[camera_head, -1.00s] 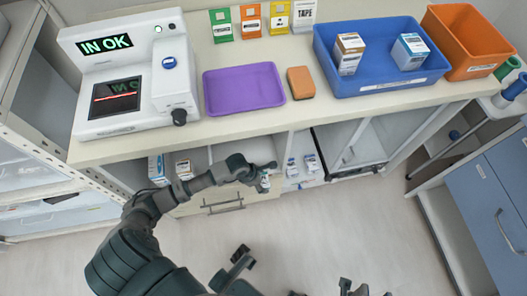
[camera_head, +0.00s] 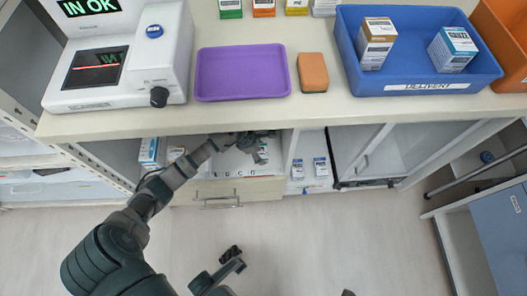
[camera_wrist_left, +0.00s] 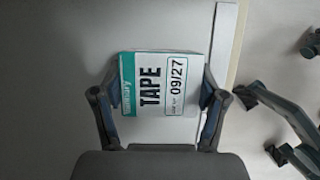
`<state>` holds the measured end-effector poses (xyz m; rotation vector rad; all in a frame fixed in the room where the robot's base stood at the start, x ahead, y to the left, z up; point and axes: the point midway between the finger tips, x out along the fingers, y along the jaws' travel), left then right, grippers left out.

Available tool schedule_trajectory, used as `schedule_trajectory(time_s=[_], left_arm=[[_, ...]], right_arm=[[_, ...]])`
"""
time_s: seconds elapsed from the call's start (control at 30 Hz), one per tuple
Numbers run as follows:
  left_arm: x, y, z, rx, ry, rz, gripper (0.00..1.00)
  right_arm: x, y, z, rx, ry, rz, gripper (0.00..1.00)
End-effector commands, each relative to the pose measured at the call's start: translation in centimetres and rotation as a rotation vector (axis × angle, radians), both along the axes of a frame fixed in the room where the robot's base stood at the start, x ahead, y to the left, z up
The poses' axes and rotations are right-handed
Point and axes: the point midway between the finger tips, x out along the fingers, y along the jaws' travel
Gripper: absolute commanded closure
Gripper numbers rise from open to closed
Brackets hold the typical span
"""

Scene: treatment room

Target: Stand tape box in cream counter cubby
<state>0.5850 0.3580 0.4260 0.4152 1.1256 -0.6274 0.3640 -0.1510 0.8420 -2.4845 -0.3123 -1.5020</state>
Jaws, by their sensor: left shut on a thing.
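The tape box (camera_wrist_left: 163,85), white and teal with "TAPE" and "09/27" on its face, sits between the fingers of my left gripper (camera_wrist_left: 160,100). In the head view my left gripper (camera_head: 258,150) is shut on it, inside the open bay under the cream counter (camera_head: 230,117), above the drawer (camera_head: 225,193). Only a small part of the box shows there. The box's contact with the bay floor cannot be made out. Dark jointed parts (camera_head: 220,275) at the bottom of the head view may be my right gripper; its state is unclear.
Small boxes stand in the bays left (camera_head: 150,152) and right (camera_head: 297,168) of the gripper. On the counter are a scanner (camera_head: 120,60), purple tray (camera_head: 240,75), orange-brown block (camera_head: 312,72) and blue bin (camera_head: 420,85) holding two boxes. The floor in front is clear.

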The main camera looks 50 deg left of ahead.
Motion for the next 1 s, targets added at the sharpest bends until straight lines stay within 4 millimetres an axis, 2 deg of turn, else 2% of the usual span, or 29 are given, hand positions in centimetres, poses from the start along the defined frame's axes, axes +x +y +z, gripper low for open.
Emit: schedule_trajectory(time_s=[0.23, 0.27, 0.3, 0.37, 0.77, 0.87, 1.0], left_arm=[[-0.1, 0.1, -0.3, 0.001, 0.003, -0.001, 0.79], [-0.2, 0.1, -0.4, 0.0, 0.004, -0.001, 0.26], [-0.1, 0.1, -0.3, 0.001, 0.003, -0.001, 0.16], [-0.1, 0.1, -0.3, 0.0, 0.003, -0.001, 0.03], [-0.1, 0.1, 0.4, 0.002, -0.001, 0.0, 0.03], [-0.4, 0.5, 1.8, 0.004, -0.004, -0.001, 0.03], [-1.2, 1.3, 5.0, 0.006, -0.008, -0.001, 0.03]], right_arm=[[-0.1, 0.2, 0.1, -0.001, -0.002, 0.001, 0.6], [0.1, 0.2, 0.1, -0.001, -0.002, 0.001, 0.6], [0.2, 0.2, 0.1, -0.002, -0.001, 0.001, 0.6], [0.3, 0.2, 0.0, -0.003, 0.002, 0.001, 0.6], [0.2, 0.2, 0.4, -0.002, -0.004, 0.001, 0.6], [-0.2, 0.1, 1.4, 0.001, -0.022, 0.0, 0.6], [-1.9, -0.1, 1.8, 0.003, -0.002, 0.0, 0.6]])
